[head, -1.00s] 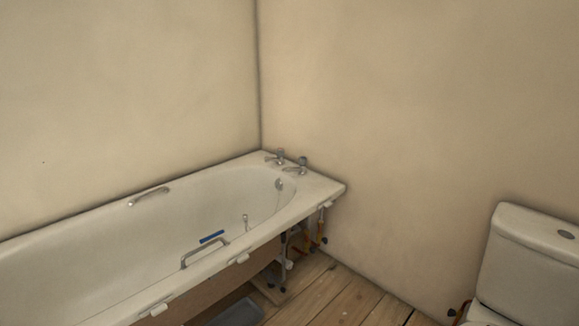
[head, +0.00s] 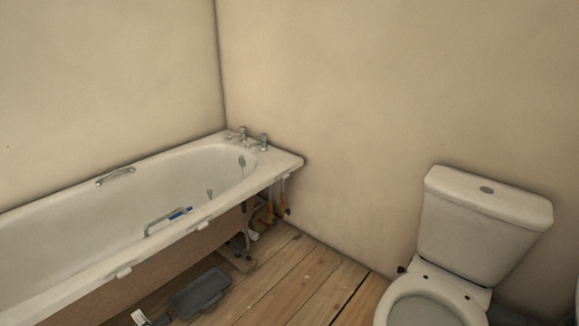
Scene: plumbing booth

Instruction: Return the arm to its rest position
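Only a small dark and white part shows at the bottom edge of the head view, left of centre. It may be the tip of my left gripper (head: 152,319), but it is cut off by the frame, and I cannot make out its fingers or anything held. My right gripper is not in view.
A white bathtub (head: 70,235) with taps (head: 262,141) and grab handles runs along the left wall. A blue item (head: 180,213) is by the near handle. A grey tray (head: 200,293) lies on the wooden floor (head: 290,278). A toilet (head: 470,235) stands at the right. Floor between is clear.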

